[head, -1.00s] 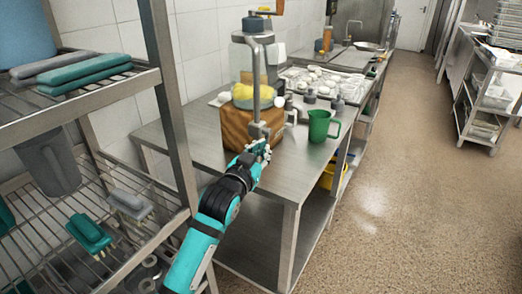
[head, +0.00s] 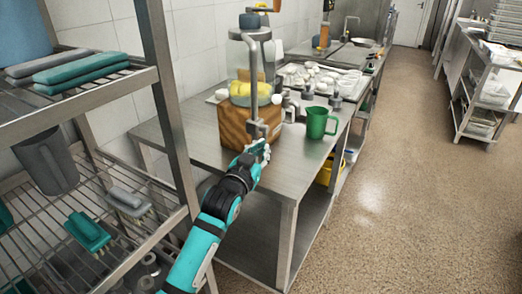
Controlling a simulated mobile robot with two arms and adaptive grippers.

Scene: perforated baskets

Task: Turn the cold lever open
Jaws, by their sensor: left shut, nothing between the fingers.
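I cannot pick out a lever marked cold. A grey metal post with a bent top (head: 251,75) stands in front of a glass jar with yellow contents, and its lower end is by a wooden block (head: 233,128). A small tap (head: 348,24) stands at the far end of the counter run; its handles are too small to make out. My left gripper (head: 259,149) is shut and empty, low in front of the wooden block above the near part of the steel table (head: 200,150). Whether it touches the block or post is unclear. My right gripper is not in view.
A green mug (head: 317,123) stands right of the block. A tray (head: 338,82) with white items lies behind it. A wire shelf rack (head: 172,110) with brushes stands close on the left. The floor (head: 400,200) to the right is clear.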

